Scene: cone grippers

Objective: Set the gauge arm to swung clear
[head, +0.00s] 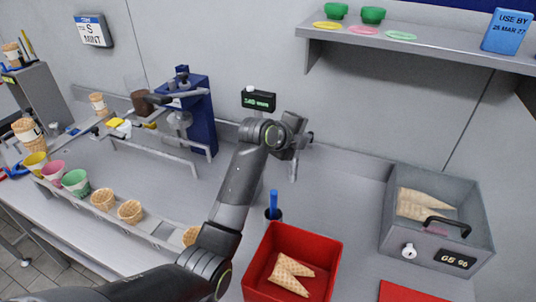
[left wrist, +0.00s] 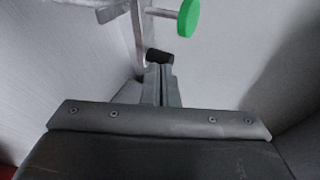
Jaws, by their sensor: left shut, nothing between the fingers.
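My left gripper (head: 306,137) is at the back of the counter, near the wall, in front of and just right of a small dark box with green digits (head: 258,100). In the left wrist view its fingers (left wrist: 160,72) are together and empty. Just beyond them is a metal bar assembly (left wrist: 138,40) with a green round knob (left wrist: 189,17), perhaps the gauge arm. A dark block (left wrist: 158,57) shows at the fingertips; I cannot tell whether they touch it. In the head view a short pale metal post (head: 293,168) shows below the gripper; the rest is hidden.
A red bin (head: 258,262) with cones and a blue-handled tool in a dark cup (head: 273,207) stand in front. A blue stand (head: 203,115) with metal rails and a cone rack (head: 160,236) are left. A shelf (head: 430,52) overhangs.

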